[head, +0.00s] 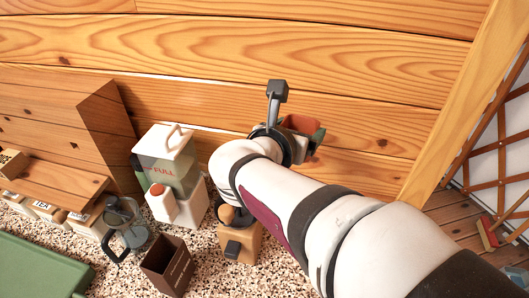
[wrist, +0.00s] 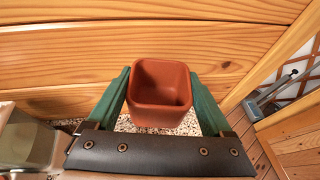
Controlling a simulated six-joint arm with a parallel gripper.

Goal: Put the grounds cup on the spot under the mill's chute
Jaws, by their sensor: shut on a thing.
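The grounds cup, a square red-brown cup, is held in my gripper (head: 306,138); the cup (head: 301,123) is partly hidden by the gripper in the head view. In the wrist view the cup (wrist: 160,112) is upright and looks empty, with the green fingers of my gripper (wrist: 160,84) shut on its two sides. It is raised above the speckled counter, near the plank wall. A small wooden box with a round knob (head: 240,243) stands below my arm and may be the mill. I cannot make out its chute or the spot under it.
A white machine (head: 188,207) with a clear tank marked FULL stands left of my arm. A glass jug (head: 127,230) and a dark open box (head: 168,266) stand in front. A wooden shelf (head: 50,185) and a green mat (head: 40,268) are at left. A lattice wall (head: 497,160) is at right.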

